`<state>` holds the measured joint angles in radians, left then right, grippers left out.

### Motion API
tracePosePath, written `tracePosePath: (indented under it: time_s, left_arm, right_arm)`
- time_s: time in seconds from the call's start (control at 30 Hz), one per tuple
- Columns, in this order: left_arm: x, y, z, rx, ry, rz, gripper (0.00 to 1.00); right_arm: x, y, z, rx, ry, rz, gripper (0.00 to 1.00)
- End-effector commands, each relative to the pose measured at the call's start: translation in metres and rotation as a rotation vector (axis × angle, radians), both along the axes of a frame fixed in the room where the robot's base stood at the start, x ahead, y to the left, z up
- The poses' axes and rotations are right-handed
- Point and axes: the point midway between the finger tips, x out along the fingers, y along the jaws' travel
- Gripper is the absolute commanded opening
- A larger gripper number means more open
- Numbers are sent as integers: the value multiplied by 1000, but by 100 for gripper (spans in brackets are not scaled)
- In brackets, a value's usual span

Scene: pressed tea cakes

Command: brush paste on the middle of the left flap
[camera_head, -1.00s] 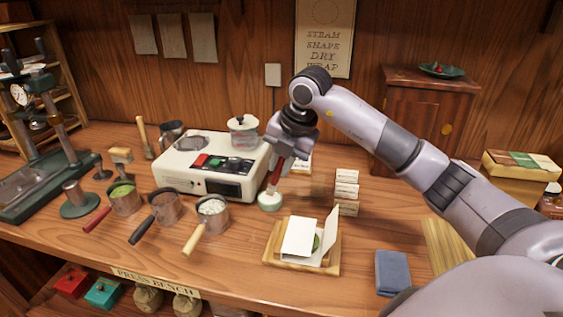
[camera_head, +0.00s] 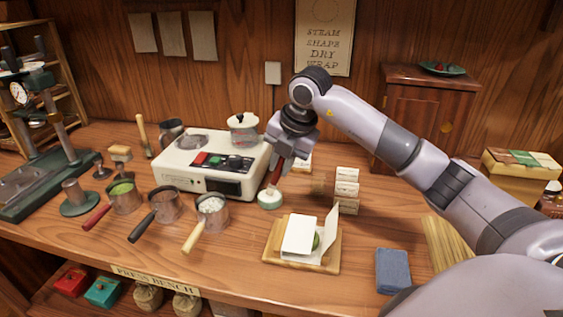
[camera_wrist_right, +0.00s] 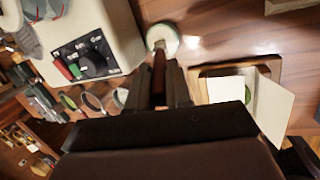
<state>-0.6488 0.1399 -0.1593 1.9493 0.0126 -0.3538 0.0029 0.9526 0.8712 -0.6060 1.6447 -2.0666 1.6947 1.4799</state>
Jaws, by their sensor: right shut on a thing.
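My right gripper (camera_head: 284,162) is shut on a brush with a red-brown handle (camera_head: 278,177), which also shows in the right wrist view (camera_wrist_right: 158,75). The brush points down and its lower end is at the small pale green paste pot (camera_head: 270,201), with white inside; whether the bristles touch the paste is unclear. In front and to the right, a white paper wrapper lies on a wooden board (camera_head: 275,262). Its left flap (camera_head: 299,235) lies folded over, and its right flap (camera_head: 331,230) stands up. A green bit (camera_head: 316,241) shows between them. My left gripper is not in view.
A white machine (camera_head: 205,178) stands left of the pot. Several handled metal cups (camera_head: 212,216) are in front of it. Stacked white packets (camera_head: 347,188) stand right of the gripper. A blue cloth (camera_head: 392,270) lies right of the board.

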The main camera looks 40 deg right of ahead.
Motion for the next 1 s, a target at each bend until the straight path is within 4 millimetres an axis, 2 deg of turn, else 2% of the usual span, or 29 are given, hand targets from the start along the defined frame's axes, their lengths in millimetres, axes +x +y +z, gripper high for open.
tracePosePath:
  time_s: [0.8, 1.0]
  left_arm:
    - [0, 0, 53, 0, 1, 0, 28]
    - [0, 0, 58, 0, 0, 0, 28]
  right_arm:
    - [0, 0, 65, -1, 1, 0, 0]
    - [0, 0, 70, -1, 1, 0, 0]
